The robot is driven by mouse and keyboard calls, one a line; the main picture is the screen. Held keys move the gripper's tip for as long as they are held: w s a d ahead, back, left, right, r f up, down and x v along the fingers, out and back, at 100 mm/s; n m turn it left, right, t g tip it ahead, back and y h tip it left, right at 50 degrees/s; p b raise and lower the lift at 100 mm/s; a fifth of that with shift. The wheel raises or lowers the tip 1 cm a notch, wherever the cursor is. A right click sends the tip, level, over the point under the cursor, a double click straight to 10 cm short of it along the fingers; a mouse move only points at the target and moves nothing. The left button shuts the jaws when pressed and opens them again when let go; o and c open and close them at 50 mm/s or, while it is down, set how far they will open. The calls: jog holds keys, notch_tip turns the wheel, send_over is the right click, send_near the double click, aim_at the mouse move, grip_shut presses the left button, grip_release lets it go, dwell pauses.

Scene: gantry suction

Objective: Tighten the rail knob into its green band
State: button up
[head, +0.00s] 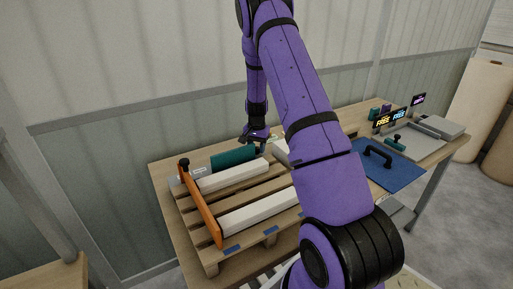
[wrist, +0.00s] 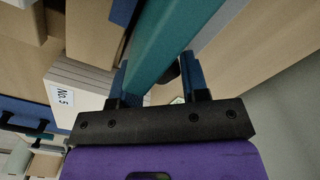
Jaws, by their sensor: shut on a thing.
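The dark, rounded rail knob (wrist: 173,73) shows between my fingers in the wrist view, partly hidden by the right finger and the teal bar. My gripper (wrist: 155,68) is shut on it, its blue fingers on either side. In the head view my gripper (head: 256,142) is low at the right end of the teal bar (head: 232,158), which also runs up the wrist view (wrist: 170,45). A small pale, greenish patch (wrist: 178,100) shows beside the knob, near my palm. I cannot read the green band or the knob's setting.
White boxes (head: 255,212) lie on the wooden pallet (head: 213,254) beside an orange fence (head: 203,208) with a dark knob (head: 184,163). The wall is close behind.

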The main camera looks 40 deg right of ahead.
jog(key=o, duration=0.9)
jog(key=shift+r, duration=0.1)
notch_tip(320, 180, up, 11)
jog(key=shift+f, duration=0.2)
